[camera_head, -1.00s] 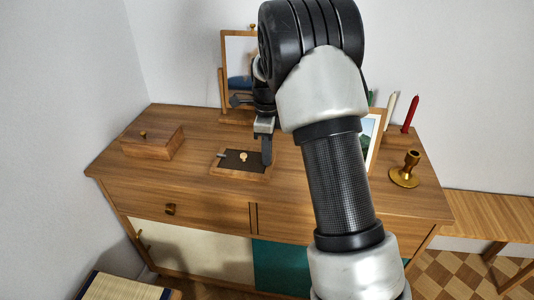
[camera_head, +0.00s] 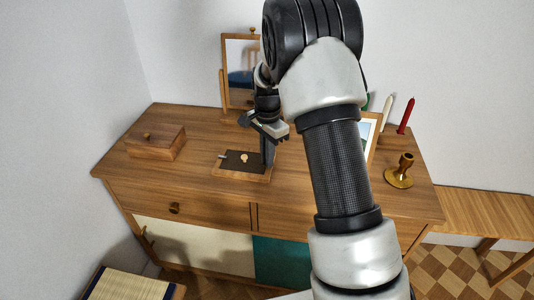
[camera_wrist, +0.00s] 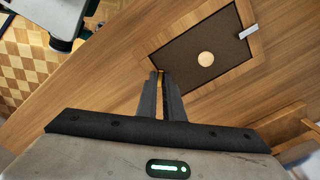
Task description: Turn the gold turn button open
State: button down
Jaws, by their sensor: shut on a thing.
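A small panel with a dark face (camera_head: 238,168) and a wooden rim lies on the dresser top. It also shows in the wrist view (camera_wrist: 190,66). A round pale knob (camera_wrist: 206,59) sits on the dark face. A silver catch (camera_wrist: 248,32) is at the rim on the far side from my gripper. The gold turn button (camera_wrist: 160,76) shows as a small gold piece between my fingertips at the panel's near edge. My gripper (camera_wrist: 161,84) is shut on it; the fingers cover most of it. In the head view my gripper (camera_head: 268,160) stands at the panel's right side and hides the button.
A wooden box (camera_head: 157,143) stands left on the dresser (camera_head: 200,190). A mirror (camera_head: 241,70) stands behind. A picture frame (camera_head: 372,135), a brass candlestick (camera_head: 401,172) and candles, one red (camera_head: 406,116), are at the right, partly behind my arm. Dresser top left of the panel is clear.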

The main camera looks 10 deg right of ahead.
jog(key=n+p, duration=0.1)
jog(key=n, duration=0.3)
jog(key=shift+s+d+n, duration=0.1)
jog(key=shift+s+n, duration=0.05)
jog(key=shift+n, duration=0.15)
jog(key=shift+d+n+p, duration=0.1)
jog(key=shift+n+p, duration=0.3)
jog(key=shift+n, duration=1.4)
jog(key=c, duration=1.9)
grip_release()
jog(key=shift+o, duration=0.2)
jog(key=shift+r, duration=0.1)
notch_tip(320, 180, up, 17)
jog(key=p, duration=0.2)
